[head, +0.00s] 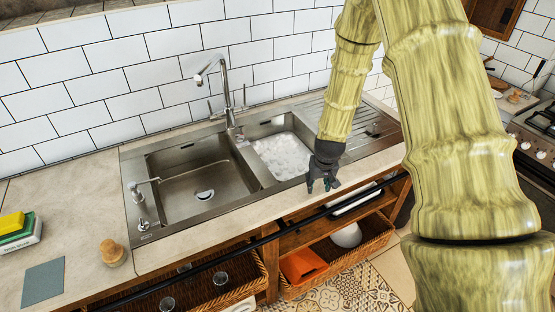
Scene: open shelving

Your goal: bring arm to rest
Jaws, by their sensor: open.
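My gripper (323,184) hangs at the end of my yellow-green, bamboo-textured arm. It is dark, small in the picture, and points down over the front edge of the counter, just right of the small sink basin. Its fingers are spread open and no object shows between them. My arm takes up the right side of the head view and hides part of the drainboard and the wall behind it.
A steel sink (130,200) with a tall faucet (226,85) is set in the counter (80,180); foam fills its smaller basin. A dark rail (230,248) runs along the front. Below are shelves with baskets (375,243). A brush (112,253) and sponges (14,224) stand left.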

